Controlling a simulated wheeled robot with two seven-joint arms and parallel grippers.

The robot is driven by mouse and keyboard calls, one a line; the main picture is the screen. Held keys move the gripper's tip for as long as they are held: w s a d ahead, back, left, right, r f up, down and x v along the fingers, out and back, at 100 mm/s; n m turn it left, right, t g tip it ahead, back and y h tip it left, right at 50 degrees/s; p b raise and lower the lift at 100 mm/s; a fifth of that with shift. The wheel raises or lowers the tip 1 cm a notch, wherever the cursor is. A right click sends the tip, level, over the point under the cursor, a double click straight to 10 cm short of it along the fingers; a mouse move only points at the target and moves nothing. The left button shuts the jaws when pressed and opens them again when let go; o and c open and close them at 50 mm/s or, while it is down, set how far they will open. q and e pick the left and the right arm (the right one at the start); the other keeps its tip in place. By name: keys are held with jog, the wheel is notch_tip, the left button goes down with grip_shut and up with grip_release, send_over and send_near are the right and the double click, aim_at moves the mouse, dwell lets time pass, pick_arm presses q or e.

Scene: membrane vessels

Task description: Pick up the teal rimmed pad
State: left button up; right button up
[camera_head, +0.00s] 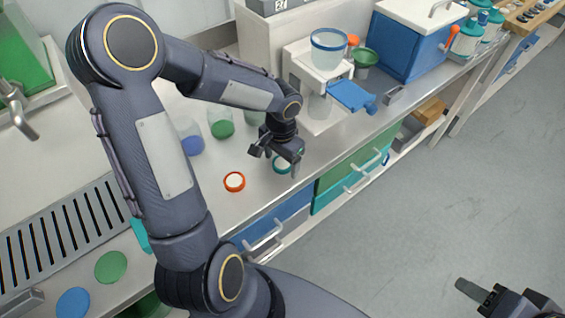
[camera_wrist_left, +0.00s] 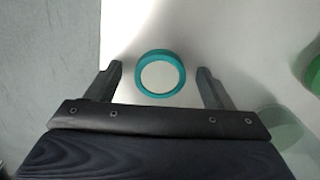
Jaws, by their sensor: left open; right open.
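The teal rimmed pad (camera_wrist_left: 160,74) is a round white disc with a teal ring. In the left wrist view it lies on the pale counter between and a little beyond my left fingertips. In the head view the pad (camera_head: 281,166) is partly hidden by my left gripper (camera_head: 278,165), which is just above it. My left gripper also shows in the left wrist view (camera_wrist_left: 158,80), open, with nothing between its fingers. My right gripper (camera_head: 482,296) is open and empty over the floor at the lower right.
An orange rimmed pad (camera_head: 234,182) lies left of the teal one. Clear vessels with green (camera_head: 221,127) and blue (camera_head: 192,143) parts stand behind. A white stand (camera_head: 305,68) holds a clear cup (camera_head: 329,48). The counter's front edge is close to the pad.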

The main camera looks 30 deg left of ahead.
pick_arm(q)
jog(key=shift+c, duration=0.3)
jog(key=c, duration=1)
jog(key=shift+r, duration=0.1)
